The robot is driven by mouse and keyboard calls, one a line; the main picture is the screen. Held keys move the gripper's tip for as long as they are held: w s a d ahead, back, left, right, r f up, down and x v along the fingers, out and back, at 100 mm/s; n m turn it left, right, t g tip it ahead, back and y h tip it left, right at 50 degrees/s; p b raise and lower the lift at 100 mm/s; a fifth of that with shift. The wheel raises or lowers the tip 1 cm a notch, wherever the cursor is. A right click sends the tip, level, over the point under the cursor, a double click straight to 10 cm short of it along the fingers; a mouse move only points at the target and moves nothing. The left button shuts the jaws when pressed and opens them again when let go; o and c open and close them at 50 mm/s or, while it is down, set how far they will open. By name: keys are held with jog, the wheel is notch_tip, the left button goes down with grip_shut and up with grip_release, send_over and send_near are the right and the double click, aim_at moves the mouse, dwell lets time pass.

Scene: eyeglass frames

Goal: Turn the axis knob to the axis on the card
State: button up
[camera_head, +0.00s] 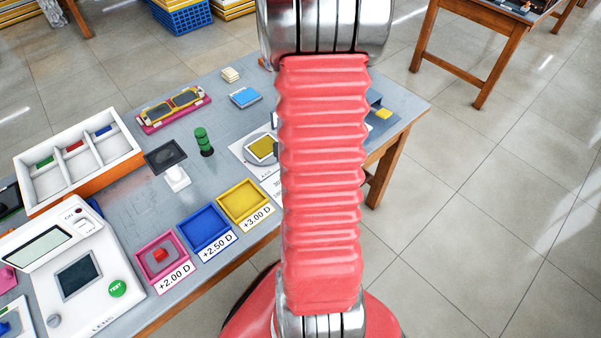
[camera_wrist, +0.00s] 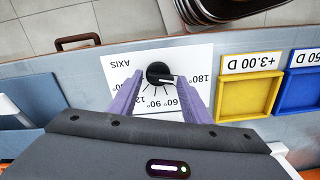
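The axis knob (camera_wrist: 158,72) is black and round with a white pointer mark. It sits on a white dial plate (camera_wrist: 122,72) printed AXIS, upside down in the wrist view. The mark points right, roughly toward the label that looks like 180°. My gripper (camera_wrist: 162,78) is open, its two purple fingers on either side of the knob with small gaps. The fingers partly cover the scale. In the head view my arm hides the gripper and knob.
Pink, blue (camera_head: 206,229) and yellow (camera_head: 243,203) lens trays line the front edge. A white lens meter (camera_head: 62,270) and a three-part tray (camera_head: 78,160) stand left. Eyeglass frames lie on a pink holder (camera_head: 173,108). A green post (camera_head: 204,142) stands mid-table.

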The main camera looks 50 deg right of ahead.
jog(key=c, duration=0.7)
jog(key=shift+d, duration=0.25)
jog(key=shift+c, duration=0.4)
jog(key=shift+a, duration=0.15)
jog(key=shift+c, duration=0.2)
jog(key=shift+m, duration=2.9)
jog(key=o, duration=1)
